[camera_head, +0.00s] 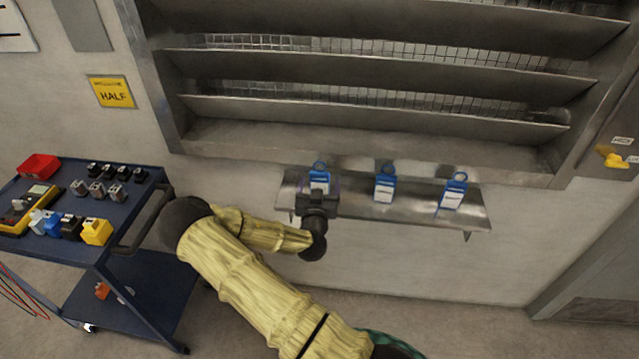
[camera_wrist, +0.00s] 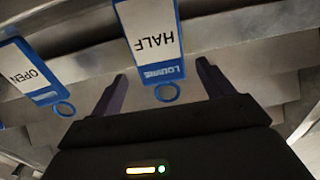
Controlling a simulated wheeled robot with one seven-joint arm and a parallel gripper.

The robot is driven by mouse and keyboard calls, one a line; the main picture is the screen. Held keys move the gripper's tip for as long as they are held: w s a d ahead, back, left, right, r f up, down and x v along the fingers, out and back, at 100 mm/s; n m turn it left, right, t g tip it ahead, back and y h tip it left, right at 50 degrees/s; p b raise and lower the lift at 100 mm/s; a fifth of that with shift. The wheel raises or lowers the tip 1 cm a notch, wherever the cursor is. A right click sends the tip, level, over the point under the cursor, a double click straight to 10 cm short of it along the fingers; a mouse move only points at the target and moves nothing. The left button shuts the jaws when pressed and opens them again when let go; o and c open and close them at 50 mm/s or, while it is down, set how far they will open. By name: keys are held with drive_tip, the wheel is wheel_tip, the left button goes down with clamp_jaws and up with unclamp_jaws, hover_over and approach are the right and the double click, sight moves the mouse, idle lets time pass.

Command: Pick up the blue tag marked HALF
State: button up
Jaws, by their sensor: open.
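The blue tag marked HALF (camera_wrist: 153,42) has a white label and a blue ring at one end. In the wrist view it lies ahead of and between the open fingers of my gripper (camera_wrist: 162,85), with its ring nearest my palm. I cannot tell whether the fingers touch it. In the head view this tag (camera_head: 319,181) is the leftmost of three on a metal shelf (camera_head: 412,210), and my gripper (camera_head: 320,190) is right at it, hiding its lower part. A blue tag marked OPEN (camera_wrist: 30,73) is beside it in the wrist view.
Two other blue tags, the middle one (camera_head: 385,186) and the right one (camera_head: 453,193), stand on the shelf. A louvred metal opening (camera_head: 370,105) is above. A blue cart (camera_head: 95,215) with tools is at left. A yellow HALF sign (camera_head: 112,92) is on the wall.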

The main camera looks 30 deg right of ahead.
sight(319, 179)
drive_tip(key=shift+w, duration=0.1)
drive_tip(key=shift+w+d+r, duration=0.1)
drive_tip(key=shift+w+d, duration=0.1)
drive_tip(key=shift+w, duration=0.1)
drive_tip(key=p+x, duration=0.1)
drive_tip(key=x, duration=0.3)
drive_tip(key=shift+w, duration=0.2)
drive_tip(key=shift+c, duration=0.4)
drive_tip(key=c, duration=1)
